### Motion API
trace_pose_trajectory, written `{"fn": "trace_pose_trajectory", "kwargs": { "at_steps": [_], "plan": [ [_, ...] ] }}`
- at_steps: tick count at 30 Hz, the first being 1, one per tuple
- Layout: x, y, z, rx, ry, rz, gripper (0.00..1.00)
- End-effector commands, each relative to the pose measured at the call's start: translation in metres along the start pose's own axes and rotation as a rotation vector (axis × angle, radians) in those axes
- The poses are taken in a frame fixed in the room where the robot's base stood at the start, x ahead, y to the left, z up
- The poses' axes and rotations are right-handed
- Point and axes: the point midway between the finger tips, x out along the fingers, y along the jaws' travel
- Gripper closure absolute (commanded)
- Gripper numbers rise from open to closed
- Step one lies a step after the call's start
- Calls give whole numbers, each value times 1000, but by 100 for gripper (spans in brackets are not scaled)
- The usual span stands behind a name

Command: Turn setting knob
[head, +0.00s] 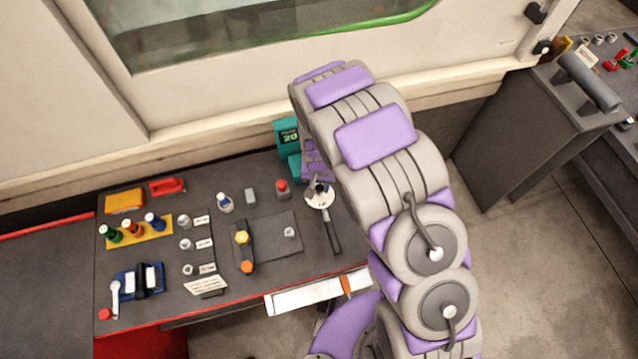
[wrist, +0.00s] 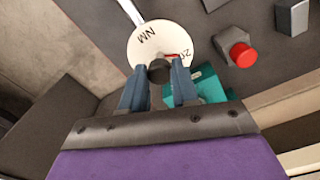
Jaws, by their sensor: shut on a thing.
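The setting knob (wrist: 159,70) is a small dark cylinder at the edge of a white round dial (wrist: 150,42) marked "NM" and "20", with a short red pointer. The dial belongs to a wrench-like tool (head: 331,232) lying on the dark workbench, its dark handle toward the front edge. My gripper (wrist: 159,82) has its two blue-grey fingers on either side of the knob, shut on it. In the head view my arm comes down over the bench's right end and hides most of the gripper.
A teal box (head: 287,133) marked "20" stands behind the dial. A red-capped piece (head: 282,189) and a grey block (head: 250,196) stand to its left. Bottles and small parts fill the bench's left side. A machine wall runs along the back.

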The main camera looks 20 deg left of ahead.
Motion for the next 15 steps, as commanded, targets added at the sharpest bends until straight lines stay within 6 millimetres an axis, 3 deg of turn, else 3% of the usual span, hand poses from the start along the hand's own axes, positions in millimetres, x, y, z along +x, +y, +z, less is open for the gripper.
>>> {"fn": "trace_pose_trajectory", "kwargs": {
  "at_steps": [3,15],
  "plan": [
    [0,-3,-2,0,5,-5,100],
    [-1,-3,-2,80,5,-4,100]
  ]
}}
